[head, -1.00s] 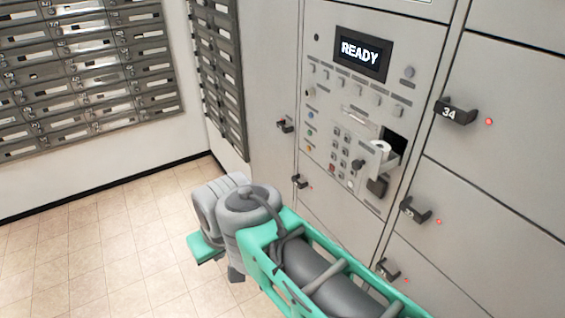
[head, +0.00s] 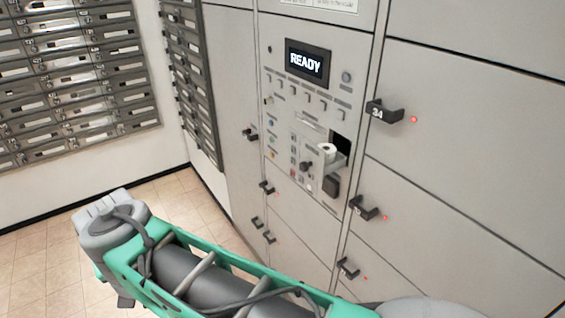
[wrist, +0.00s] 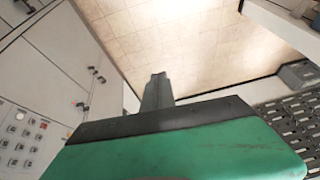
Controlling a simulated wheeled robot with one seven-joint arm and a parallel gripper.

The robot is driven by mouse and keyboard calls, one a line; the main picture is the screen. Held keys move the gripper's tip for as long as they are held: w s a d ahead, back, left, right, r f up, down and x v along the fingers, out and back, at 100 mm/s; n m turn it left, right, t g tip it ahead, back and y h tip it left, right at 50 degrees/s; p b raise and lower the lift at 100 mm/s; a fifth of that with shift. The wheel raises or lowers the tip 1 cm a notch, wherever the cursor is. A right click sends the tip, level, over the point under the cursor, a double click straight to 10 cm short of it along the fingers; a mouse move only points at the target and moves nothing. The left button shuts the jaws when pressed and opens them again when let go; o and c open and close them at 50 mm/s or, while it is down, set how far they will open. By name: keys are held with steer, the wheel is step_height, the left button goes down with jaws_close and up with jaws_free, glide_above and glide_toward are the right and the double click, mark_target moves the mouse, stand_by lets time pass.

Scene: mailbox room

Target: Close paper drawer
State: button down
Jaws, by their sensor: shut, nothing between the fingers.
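The paper drawer (head: 333,167) sticks out of the grey machine panel in the head view, with a white paper roll (head: 327,149) in it. A dark opening (head: 341,146) shows behind the roll. My arm lies low in the head view, apart from the drawer and to its lower left; its gripper end is hidden there. In the wrist view my gripper (wrist: 157,90) shows as dark fingers together, shut and empty, with tiled floor beyond. I cannot make out the drawer in the wrist view.
The panel carries a READY screen (head: 307,63), with buttons below it; a keypad shows in the wrist view (wrist: 18,140). Locker doors with black handles (head: 384,112) flank the panel. Mailboxes (head: 75,80) cover the left wall. Tiled floor (head: 40,255) is free at left.

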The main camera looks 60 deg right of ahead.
steer(key=d+r+m+g+h+p, duration=0.1)
steer(key=d+r+m+h, duration=0.15)
steer(key=d+m, duration=0.5)
steer(key=d+r+m+g+h+p, duration=0.1)
steer(key=d+r+m+h, duration=0.1)
steer(key=d+r+m, duration=0.4)
steer(key=s+d+r+m+g+h+p, duration=0.1)
steer(key=s+d+r+m+g, duration=0.2)
steer(key=s+d+m, duration=0.5)
steer(key=s+d+r+m+g+h, duration=0.1)
steer(key=s+d+r+m+g, duration=0.3)
steer(key=m, duration=0.9)
steer(key=b, duration=0.9)
glide_toward(302, 168)
step_height(302, 168, down, 3)
steer(key=a, duration=0.2)
steer(key=shift+m+t, duration=0.25)
steer(key=shift+t, duration=0.05)
steer(key=d+p, duration=0.1)
steer(key=d, duration=0.1)
steer(key=s+d, duration=0.1)
steer(key=s+d+f+p, duration=0.1)
steer(key=d, duration=0.1)
steer(key=shift+s+d+p, duration=0.15)
steer(key=shift+d+p, duration=0.2)
